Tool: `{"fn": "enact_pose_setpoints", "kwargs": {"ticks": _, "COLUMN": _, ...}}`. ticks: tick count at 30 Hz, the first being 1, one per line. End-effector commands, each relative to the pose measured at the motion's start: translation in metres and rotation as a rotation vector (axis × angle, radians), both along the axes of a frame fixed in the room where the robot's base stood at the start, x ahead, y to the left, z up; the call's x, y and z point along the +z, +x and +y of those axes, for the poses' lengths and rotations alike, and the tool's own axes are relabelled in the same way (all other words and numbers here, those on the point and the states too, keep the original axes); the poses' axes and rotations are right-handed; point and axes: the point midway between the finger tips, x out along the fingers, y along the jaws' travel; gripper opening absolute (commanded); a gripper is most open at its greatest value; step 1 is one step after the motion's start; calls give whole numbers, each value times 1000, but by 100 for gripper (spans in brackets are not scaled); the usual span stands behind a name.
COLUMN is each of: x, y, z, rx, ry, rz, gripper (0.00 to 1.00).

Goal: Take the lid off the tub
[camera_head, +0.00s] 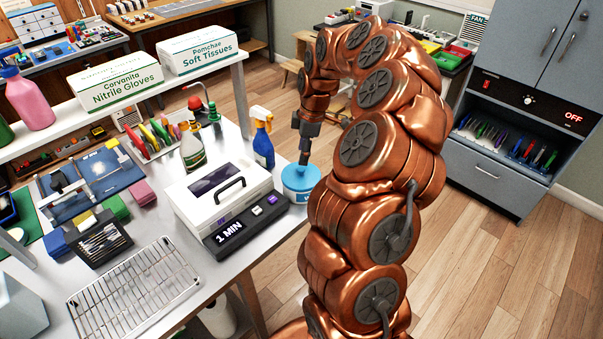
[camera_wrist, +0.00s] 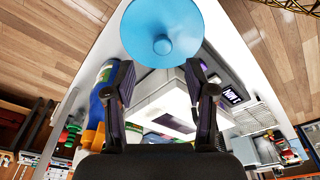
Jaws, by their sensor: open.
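The tub (camera_head: 299,194) is white and blue and stands upright near the right edge of the white table. Its round blue lid (camera_head: 300,177) is on top and has a small knob in the middle. In the wrist view the lid (camera_wrist: 161,30) fills the top centre, with the knob facing the camera. My gripper (camera_head: 304,160) is above the lid in the head view. In the wrist view its two dark fingers (camera_wrist: 159,78) are spread apart with nothing between them. The lid lies beyond the fingertips there. I cannot tell whether a fingertip touches it.
A white box with a handle (camera_head: 222,188) and a "1 MIN" display stands just left of the tub. A blue spray bottle (camera_head: 263,142) stands behind the tub. A wire rack (camera_head: 135,287) lies at the table's front. The table edge is close on the tub's right.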

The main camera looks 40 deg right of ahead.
Motion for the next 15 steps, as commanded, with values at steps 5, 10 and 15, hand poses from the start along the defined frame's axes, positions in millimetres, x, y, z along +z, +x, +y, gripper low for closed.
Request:
{"fn": "enact_pose_setpoints", "kwargs": {"ticks": 5, "x": -9, "y": -1, "z": 1, "rx": 0, "ry": 1, "rz": 5, "gripper": 55}}
{"fn": "enact_pose_setpoints", "kwargs": {"ticks": 10, "x": -23, "y": -1, "z": 4, "rx": 2, "ry": 3, "rz": 5, "gripper": 55}}
{"fn": "enact_pose_setpoints", "kwargs": {"ticks": 15, "x": -45, "y": 0, "z": 6, "rx": 1, "ry": 2, "rz": 4, "gripper": 55}}
